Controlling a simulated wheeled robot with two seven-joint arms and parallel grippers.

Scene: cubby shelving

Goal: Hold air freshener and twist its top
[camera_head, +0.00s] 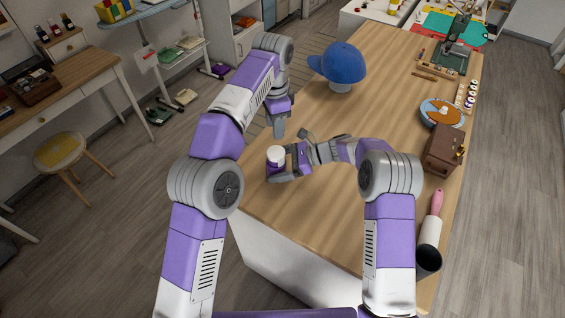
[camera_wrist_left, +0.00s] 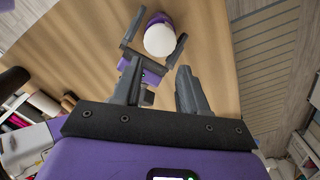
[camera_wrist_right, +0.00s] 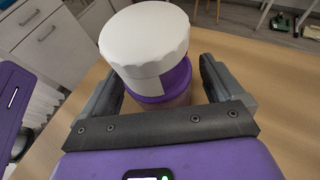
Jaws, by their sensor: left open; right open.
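The air freshener (camera_head: 275,153) has a white scalloped top and a purple body. It is near the left edge of the wooden table in the head view. My right gripper (camera_head: 284,167) is open, with its fingers on either side of the purple body; contact is unclear. The right wrist view shows the air freshener (camera_wrist_right: 145,50) upright between the fingers (camera_wrist_right: 162,72), its base hidden. My left gripper (camera_head: 279,130) is open and empty, pointing down above and apart from it. The left wrist view shows the white top (camera_wrist_left: 160,40) beyond the open left fingers (camera_wrist_left: 157,75).
A blue cap (camera_head: 340,63) on a white stand is behind on the table (camera_head: 330,205). The table's middle is clear.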

